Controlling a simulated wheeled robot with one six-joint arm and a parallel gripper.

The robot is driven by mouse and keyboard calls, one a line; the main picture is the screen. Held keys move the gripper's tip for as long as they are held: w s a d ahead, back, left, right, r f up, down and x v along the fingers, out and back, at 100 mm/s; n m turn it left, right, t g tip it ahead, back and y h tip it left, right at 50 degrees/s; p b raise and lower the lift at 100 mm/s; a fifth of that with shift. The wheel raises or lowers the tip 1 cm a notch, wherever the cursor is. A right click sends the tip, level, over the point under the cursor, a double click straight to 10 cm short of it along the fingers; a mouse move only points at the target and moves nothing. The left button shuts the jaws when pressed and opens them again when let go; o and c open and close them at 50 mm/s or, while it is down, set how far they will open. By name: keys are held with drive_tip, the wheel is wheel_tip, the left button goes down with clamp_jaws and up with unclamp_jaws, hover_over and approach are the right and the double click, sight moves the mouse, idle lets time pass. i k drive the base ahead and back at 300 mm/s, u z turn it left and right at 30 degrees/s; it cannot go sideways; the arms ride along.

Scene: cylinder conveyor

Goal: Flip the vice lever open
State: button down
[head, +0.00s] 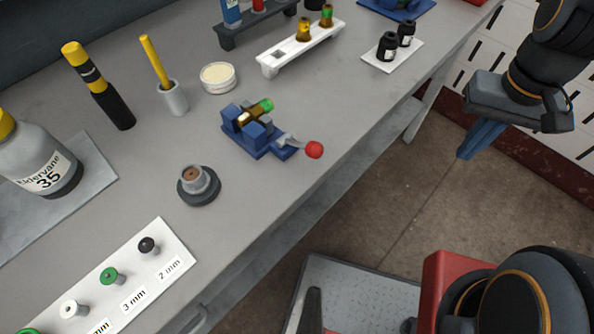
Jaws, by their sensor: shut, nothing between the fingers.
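A small blue vice (262,140) stands on the grey bench near its front edge. A brass-coloured cylinder with a green end (255,112) lies between its jaws. The vice lever (290,142), grey with a red ball knob (314,150), sticks out to the right toward the bench edge. My gripper (466,152) hangs to the right of the bench, over the floor, well apart from the lever. Its blue fingers are together and hold nothing.
A dark round stand with a cup (199,184) is left of the vice. A shallow dish (218,78) and a pot with a yellow stick (172,98) stand behind it. A white rack (300,47) is at the back. The bench beside the knob is clear.

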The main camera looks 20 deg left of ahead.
sight(314, 150)
drive_tip(key=u, duration=0.3)
drive_tip(key=k, duration=0.7)
drive_tip(key=u, duration=0.75)
drive_tip(key=k, duration=0.45)
drive_tip(key=z, duration=0.55)
drive_tip(key=k, duration=1.15)
drive_tip(key=u, duration=0.2)
drive_tip(key=i, duration=0.9)
drive_tip(key=u, duration=0.25)
